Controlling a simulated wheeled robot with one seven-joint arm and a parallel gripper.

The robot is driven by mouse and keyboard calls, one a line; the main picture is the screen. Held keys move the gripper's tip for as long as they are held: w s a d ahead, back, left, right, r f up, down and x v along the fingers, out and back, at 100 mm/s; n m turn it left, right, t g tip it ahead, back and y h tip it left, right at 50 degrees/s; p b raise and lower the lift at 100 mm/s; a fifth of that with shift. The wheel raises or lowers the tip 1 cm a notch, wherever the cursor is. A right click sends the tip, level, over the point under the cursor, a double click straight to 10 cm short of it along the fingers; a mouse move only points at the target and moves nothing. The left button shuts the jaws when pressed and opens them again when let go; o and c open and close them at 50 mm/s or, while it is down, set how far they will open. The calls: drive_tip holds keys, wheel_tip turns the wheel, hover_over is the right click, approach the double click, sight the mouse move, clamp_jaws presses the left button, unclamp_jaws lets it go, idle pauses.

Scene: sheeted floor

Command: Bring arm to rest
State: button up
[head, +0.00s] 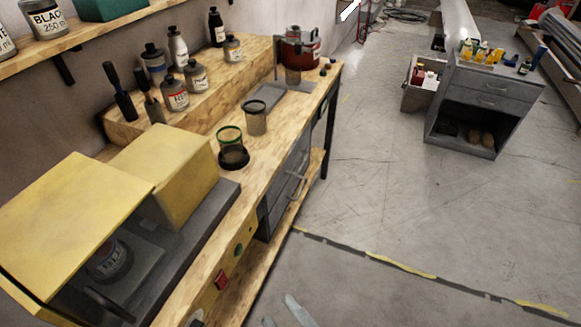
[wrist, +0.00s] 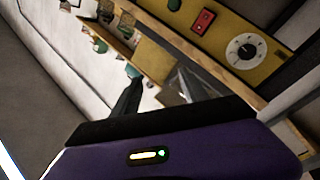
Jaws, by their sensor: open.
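My gripper (wrist: 158,86) shows in the wrist view, with its two dark fingers apart and nothing between them. Its purple body fills the bottom of that view. The fingers point toward the front of the workbench, close to a yellow panel (wrist: 215,50) with a red switch (wrist: 203,21) and a dial (wrist: 246,51). In the head view only small pale shapes show at the bottom edge, and I cannot tell whether they are my gripper. The rest of the arm is out of that view.
The wooden workbench (head: 262,150) runs along the left, with a yellow machine (head: 85,215), jars, bottles and a red pot (head: 300,52). A grey drawer cabinet (head: 480,100) and a bin (head: 418,97) stand at the back right. The floor (head: 390,190) between is clear.

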drive_tip(key=s+d+r+m+h, duration=0.5)
drive_tip(key=s+d+m+h, duration=0.1)
drive_tip(key=s+d+m, duration=0.2)
drive_tip(key=s+d+r+m+h, duration=0.5)
drive_tip(key=s+d+m, duration=0.3)
drive_tip(key=d, duration=0.5)
drive_tip(key=shift+s+d+r+m+h, duration=0.3)
drive_tip(key=shift+s+h, duration=0.4)
drive_tip(key=shift+s, duration=0.25)
